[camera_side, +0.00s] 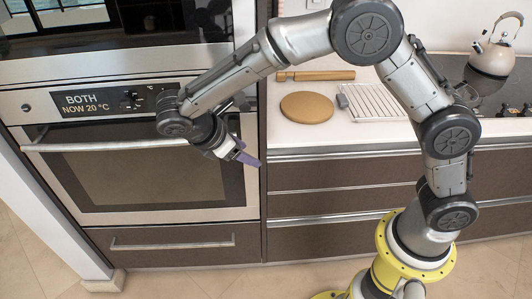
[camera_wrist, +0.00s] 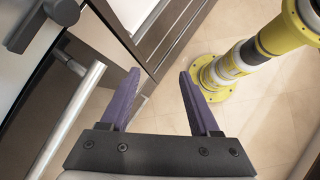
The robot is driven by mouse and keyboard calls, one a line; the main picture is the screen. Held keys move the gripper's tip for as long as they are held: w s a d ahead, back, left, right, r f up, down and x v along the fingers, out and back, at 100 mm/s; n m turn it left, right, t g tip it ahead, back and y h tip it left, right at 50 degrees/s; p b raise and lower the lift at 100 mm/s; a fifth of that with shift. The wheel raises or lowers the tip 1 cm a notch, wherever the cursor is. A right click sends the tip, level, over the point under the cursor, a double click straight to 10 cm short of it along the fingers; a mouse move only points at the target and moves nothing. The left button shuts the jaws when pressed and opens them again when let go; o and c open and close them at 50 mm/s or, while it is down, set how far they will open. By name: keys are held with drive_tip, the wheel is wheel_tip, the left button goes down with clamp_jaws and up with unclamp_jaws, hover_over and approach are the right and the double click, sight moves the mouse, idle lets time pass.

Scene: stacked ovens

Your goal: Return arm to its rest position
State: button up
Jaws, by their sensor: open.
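My gripper (camera_side: 247,158) hangs in front of the right side of the lower oven (camera_side: 140,165) in the side view, its purple fingers pointing down and to the right. In the wrist view my gripper (camera_wrist: 158,85) has its two purple fingers spread apart with nothing between them. The oven door looks closed, with its long handle (camera_side: 110,146) across the top of the door. A pale bar-shaped handle (camera_wrist: 70,118) shows to the left of the fingers in the wrist view, apart from them.
The counter (camera_side: 300,140) on the right holds a round wooden board (camera_side: 307,107), a rolling pin (camera_side: 316,75), a wire rack (camera_side: 380,102) and a kettle (camera_side: 493,55). Closed drawers (camera_side: 330,175) lie below it. Tiled floor (camera_wrist: 150,120) is clear beneath my gripper.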

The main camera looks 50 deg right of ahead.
drive_tip(key=s+d+r+m+t+y, duration=0.1)
drive_tip(key=s+d+r+m+y, duration=0.4)
drive_tip(key=s+d+r+m, duration=0.3)
drive_tip(key=s+d+r+m+t+y, duration=0.1)
drive_tip(key=s+d+m+t, duration=0.1)
drive_tip(key=s, duration=0.5)
drive_tip(key=s+d+m+t+y, duration=0.1)
drive_tip(key=s+d+m+t, duration=0.1)
drive_tip(key=s, duration=0.5)
drive_tip(key=m+t, duration=0.1)
drive_tip(key=m, duration=0.1)
drive_tip(key=shift+d+r+m+y, duration=0.15)
drive_tip(key=shift+r+m+y, duration=0.15)
drive_tip(key=shift+r+y, duration=0.1)
